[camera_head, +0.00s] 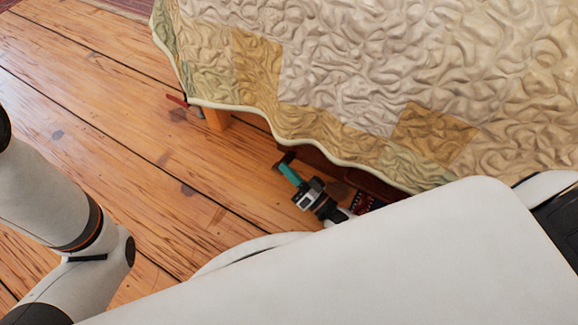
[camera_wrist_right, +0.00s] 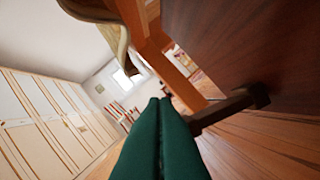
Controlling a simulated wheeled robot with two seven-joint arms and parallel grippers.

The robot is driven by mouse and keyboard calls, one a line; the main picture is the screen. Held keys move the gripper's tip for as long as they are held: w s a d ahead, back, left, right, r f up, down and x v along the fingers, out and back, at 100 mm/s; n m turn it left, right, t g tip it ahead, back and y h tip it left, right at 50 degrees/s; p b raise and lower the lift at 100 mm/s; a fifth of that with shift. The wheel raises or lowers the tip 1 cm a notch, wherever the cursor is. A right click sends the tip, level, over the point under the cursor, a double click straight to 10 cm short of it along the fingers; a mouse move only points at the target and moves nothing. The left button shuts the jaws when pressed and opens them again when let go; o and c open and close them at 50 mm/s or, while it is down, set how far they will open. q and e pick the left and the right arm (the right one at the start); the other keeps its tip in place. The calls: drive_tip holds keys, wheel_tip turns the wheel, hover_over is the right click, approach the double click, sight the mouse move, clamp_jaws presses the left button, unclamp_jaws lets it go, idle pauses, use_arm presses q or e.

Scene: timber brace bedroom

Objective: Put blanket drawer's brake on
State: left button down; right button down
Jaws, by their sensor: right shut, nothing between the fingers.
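My right gripper (camera_head: 286,170) has teal fingers and is low by the floor, just under the quilt's hanging edge. Its fingers are shut and empty, and their tips also show in the right wrist view (camera_wrist_right: 160,101). A dark wooden drawer (camera_head: 376,187) shows partly under the bed, with the quilt hiding most of it. Its dark panel (camera_wrist_right: 250,45) fills the right of the wrist view. A dark bar with a block end (camera_wrist_right: 236,108), likely the brake lever, stands out beside the fingers; I cannot tell if they touch. My left gripper is out of view.
The quilt (camera_head: 340,70) hangs over the bed's edge above my right gripper. The plank floor (camera_head: 140,150) is clear at left. Pale cabinets (camera_wrist_right: 45,115) line a wall.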

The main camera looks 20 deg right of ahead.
drive_tip(key=shift+s+a+f, duration=0.1)
drive_tip(key=shift+a+f, duration=0.05)
drive_tip(key=shift+f, duration=0.25)
idle(0.4)
drive_tip(key=shift+s, duration=0.15)
drive_tip(key=shift+s, duration=0.3)
drive_tip(key=p+v, duration=0.1)
drive_tip(key=v, duration=0.2)
drive_tip(key=r+p+v, duration=0.1)
drive_tip(key=v, duration=0.3)
drive_tip(key=r+p+v, duration=0.1)
drive_tip(key=p+v, duration=0.1)
drive_tip(key=v, duration=0.2)
drive_tip(key=shift+s+d+r, duration=0.15)
drive_tip(key=shift+s+d, duration=0.05)
drive_tip(key=shift+d, duration=0.05)
drive_tip(key=shift+s+d, duration=0.25)
drive_tip(key=shift+s, duration=0.25)
